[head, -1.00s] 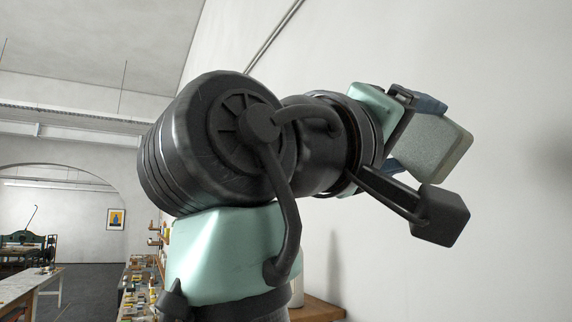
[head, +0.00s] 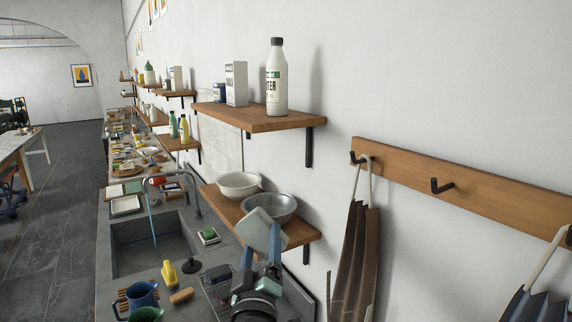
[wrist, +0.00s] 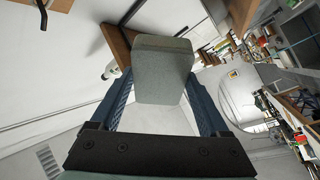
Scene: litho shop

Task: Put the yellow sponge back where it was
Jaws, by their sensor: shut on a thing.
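My gripper (head: 262,250) is shut on a pale grey-green, sponge-like block (head: 263,229). The block looks grey rather than yellow. In the wrist view the block (wrist: 162,70) sits between the two blue fingers, its far end sticking out past them. In the head view it is in front of the lower wooden shelf (head: 300,232) and partly covers the metal bowl (head: 278,206). I cannot tell how far it is from them. A small green-and-white item (head: 208,236) lies on the counter right of the sink (head: 150,245). No clearly yellow sponge shows.
A white bowl (head: 239,184) stands beside the metal bowl. An upper shelf (head: 258,121) holds a white bottle (head: 276,80) and boxes. A hook rail (head: 465,190) with aprons is at right. A yellow object (head: 170,273), a brush (head: 181,295) and a blue mug (head: 142,294) crowd the counter.

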